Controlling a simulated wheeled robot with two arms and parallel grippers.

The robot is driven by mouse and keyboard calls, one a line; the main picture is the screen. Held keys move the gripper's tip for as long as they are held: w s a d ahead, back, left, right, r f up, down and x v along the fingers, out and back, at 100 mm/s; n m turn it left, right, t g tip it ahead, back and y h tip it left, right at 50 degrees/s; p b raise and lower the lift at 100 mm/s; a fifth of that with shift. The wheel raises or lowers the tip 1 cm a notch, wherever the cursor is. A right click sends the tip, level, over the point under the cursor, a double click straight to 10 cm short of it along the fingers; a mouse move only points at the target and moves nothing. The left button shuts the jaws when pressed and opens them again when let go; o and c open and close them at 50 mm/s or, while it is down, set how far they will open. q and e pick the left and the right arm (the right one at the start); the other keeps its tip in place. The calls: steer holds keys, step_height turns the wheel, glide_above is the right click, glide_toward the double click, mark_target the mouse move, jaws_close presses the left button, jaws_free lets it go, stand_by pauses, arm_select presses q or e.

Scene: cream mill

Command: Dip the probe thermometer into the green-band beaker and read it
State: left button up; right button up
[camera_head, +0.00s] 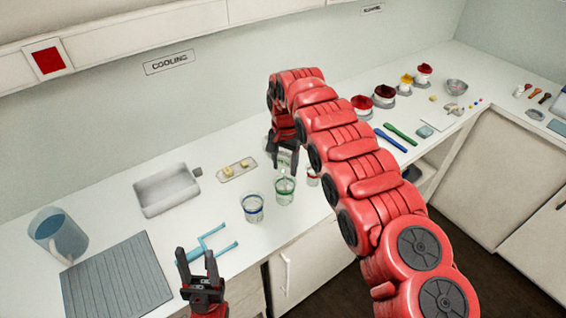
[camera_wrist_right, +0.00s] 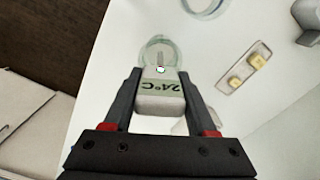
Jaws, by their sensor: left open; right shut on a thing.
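The green-band beaker (camera_head: 285,190) stands on the white counter, between a blue-band beaker (camera_head: 252,208) and a red-band beaker (camera_head: 312,177). My right gripper (camera_head: 283,150) is above it, shut on the probe thermometer. In the right wrist view the thermometer's pale body (camera_wrist_right: 160,95) sits between the fingers (camera_wrist_right: 159,76), its display reading 24°C upside down. Its thin probe lies within the outline of a beaker rim (camera_wrist_right: 147,46); I cannot tell how deep the tip is. My left gripper (camera_head: 198,262) is open and empty near the counter's front edge.
A light-blue forked stand (camera_head: 208,246) lies beside my left gripper. A grey ridged mat (camera_head: 115,280), a blue jug (camera_head: 50,232), a metal tray (camera_head: 166,190) and a small butter tray (camera_head: 237,168) are on the left counter. Blue and green spatulas (camera_head: 400,134) lie right of my right arm.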

mark_target(285, 153)
steer(key=shift+r, duration=0.1)
steer(key=shift+r, duration=2.75)
steer(key=shift+r+p, duration=2.2)
steer(key=shift+r, duration=0.65)
